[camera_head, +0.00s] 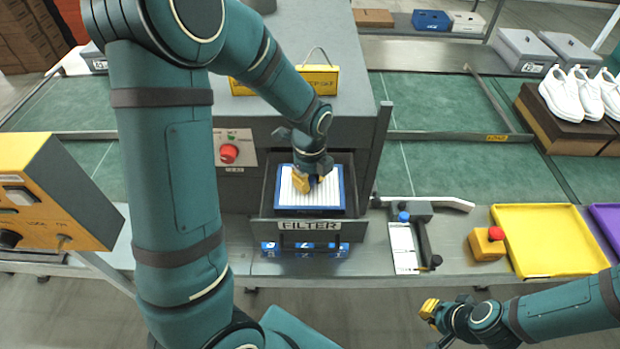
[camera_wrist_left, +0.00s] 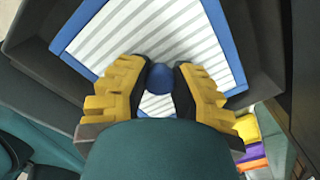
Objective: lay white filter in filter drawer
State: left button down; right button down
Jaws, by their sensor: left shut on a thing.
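The white filter (camera_head: 288,190), a pleated white panel with a blue frame, lies inside the open filter drawer (camera_head: 309,229), whose front reads FILTER. My left gripper (camera_head: 308,182) is over the filter, pointing down, with its fingers shut on a blue knob (camera_wrist_left: 160,78) at the filter's middle. The filter's pleats (camera_wrist_left: 150,35) fill the upper part of the left wrist view. Whether the filter rests fully on the drawer floor cannot be told. My right gripper (camera_head: 431,310) is at the lower right, in front of the bench and away from the drawer; its fingertips look close together.
A red button (camera_head: 229,153) sits on the machine left of the drawer. A clipboard-like white sheet (camera_head: 404,248), a yellow box with a red button (camera_head: 487,244) and a yellow tray (camera_head: 551,240) stand to the right. White shoes (camera_head: 563,95) are on a brown box.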

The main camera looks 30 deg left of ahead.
pick_arm(q)
jog(key=shift+f+b, duration=0.35)
jog(key=shift+f, duration=0.25)
jog(key=c, duration=0.8)
grip_release()
notch_tip(320, 180, up, 12)
jog(key=shift+r, duration=0.1)
jog(key=shift+s, duration=0.1)
